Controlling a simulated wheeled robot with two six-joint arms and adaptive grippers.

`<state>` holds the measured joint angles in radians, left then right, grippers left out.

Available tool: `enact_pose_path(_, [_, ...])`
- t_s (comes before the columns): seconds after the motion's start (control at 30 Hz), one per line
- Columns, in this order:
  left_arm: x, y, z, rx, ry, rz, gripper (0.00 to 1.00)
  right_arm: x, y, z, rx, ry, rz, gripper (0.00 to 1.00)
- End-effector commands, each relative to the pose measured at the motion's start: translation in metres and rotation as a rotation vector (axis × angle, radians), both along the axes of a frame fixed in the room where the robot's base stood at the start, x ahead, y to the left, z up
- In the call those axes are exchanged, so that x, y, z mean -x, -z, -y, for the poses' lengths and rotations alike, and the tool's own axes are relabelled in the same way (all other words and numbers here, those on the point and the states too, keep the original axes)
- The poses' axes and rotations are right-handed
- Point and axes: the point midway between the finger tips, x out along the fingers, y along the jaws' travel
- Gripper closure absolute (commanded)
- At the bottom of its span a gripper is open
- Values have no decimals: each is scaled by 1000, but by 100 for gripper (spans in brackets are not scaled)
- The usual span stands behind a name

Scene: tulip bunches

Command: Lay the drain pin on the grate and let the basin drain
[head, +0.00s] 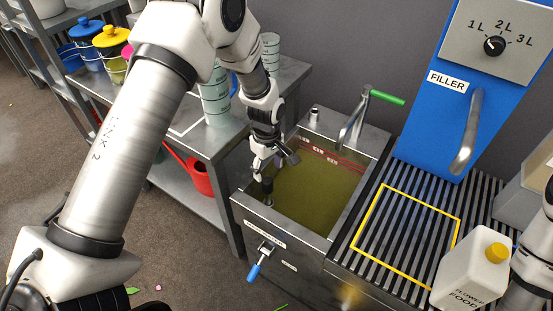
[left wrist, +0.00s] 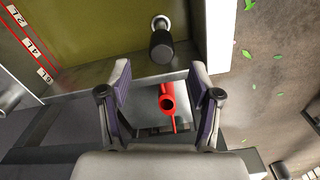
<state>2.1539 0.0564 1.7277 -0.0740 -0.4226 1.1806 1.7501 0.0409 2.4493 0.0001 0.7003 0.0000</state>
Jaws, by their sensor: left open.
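The steel basin (head: 335,225) holds murky olive liquid, with red level lines on its far wall. The dark-handled drain pin (head: 267,187) stands in the basin's near left corner; it also shows in the left wrist view (left wrist: 161,47), with a pale metal ring at its far end. My left gripper (head: 274,160) is open and empty above that corner. In the left wrist view its fingertips (left wrist: 159,74) are spread, with the pin just beyond them, not between them. The slatted grate (head: 365,257) lies right of the basin, with a yellow square outlined on it. My right gripper is not in view.
A white flower food jug (head: 470,268) stands at the grate's near right. The blue filler (head: 418,125) rises behind the grate. A green-handled tap (head: 386,97) is at the basin's back. A blue-handled valve (head: 254,271) juts from its front. A red watering can (head: 199,177) is left.

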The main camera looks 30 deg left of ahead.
Motion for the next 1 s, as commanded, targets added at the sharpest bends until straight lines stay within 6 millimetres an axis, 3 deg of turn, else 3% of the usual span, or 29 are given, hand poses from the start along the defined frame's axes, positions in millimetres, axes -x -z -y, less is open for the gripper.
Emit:
enact_pose_path(0.13, [-1,12,-1,-1,-13,-6,37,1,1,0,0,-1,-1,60])
enact_pose_path(0.5, [0,72,-1,0,-10,-5,37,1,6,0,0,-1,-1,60])
enact_pose_path(0.77, [0,76,-1,0,-9,-3,37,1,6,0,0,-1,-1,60])
enact_pose_path(0.8, [0,76,-1,0,-9,-3,40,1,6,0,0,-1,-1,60])
enact_pose_path(0.97, [0,76,-1,0,-9,-3,97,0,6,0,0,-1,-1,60])
enact_pose_path(1.0, [0,76,-1,-1,-9,-4,100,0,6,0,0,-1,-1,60])
